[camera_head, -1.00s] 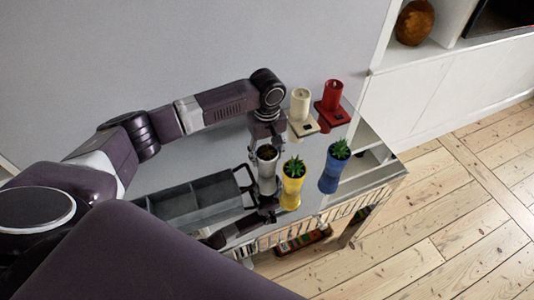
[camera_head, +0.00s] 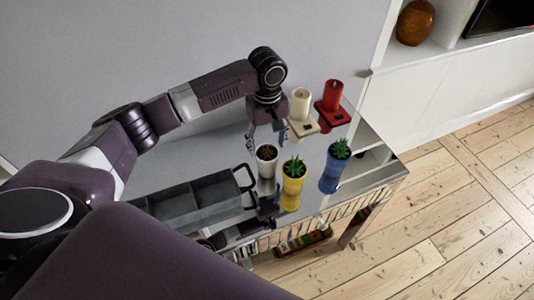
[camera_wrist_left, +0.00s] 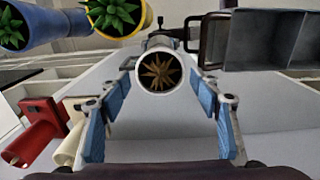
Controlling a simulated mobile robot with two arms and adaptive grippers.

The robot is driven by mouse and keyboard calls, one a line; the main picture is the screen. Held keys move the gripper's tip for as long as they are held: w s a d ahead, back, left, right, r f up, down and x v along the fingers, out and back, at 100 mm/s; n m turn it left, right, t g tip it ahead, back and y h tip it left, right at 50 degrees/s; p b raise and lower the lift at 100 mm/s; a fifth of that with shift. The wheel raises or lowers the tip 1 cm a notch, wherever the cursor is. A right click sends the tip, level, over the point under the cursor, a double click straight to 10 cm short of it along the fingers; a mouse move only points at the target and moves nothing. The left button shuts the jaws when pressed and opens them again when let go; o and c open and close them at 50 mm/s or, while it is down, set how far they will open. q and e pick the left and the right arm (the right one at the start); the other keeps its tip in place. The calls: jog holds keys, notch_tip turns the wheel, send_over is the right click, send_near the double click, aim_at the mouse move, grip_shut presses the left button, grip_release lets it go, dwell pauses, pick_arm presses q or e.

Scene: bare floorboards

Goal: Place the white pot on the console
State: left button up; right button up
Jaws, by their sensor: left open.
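The white pot (camera_head: 266,168) with a brownish plant stands upright on the glossy console (camera_head: 330,208), left of the yellow pot (camera_head: 293,170). My left gripper (camera_head: 266,138) is open and empty above and just behind the white pot in the head view. In the left wrist view the white pot (camera_wrist_left: 158,88) appears between and beyond the spread blue-padded fingers, apart from them.
A blue pot (camera_head: 337,155) stands right of the yellow one. Cream (camera_head: 301,103) and red (camera_head: 332,96) candles on holders are behind. A grey divided tray (camera_head: 190,198) lies to the left. The console top mirrors the pots and my arm.

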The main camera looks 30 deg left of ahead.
pick_arm(q)
notch_tip(320, 180, up, 7)
jog(key=shift+b, duration=0.35)
jog(key=shift+f, duration=0.1)
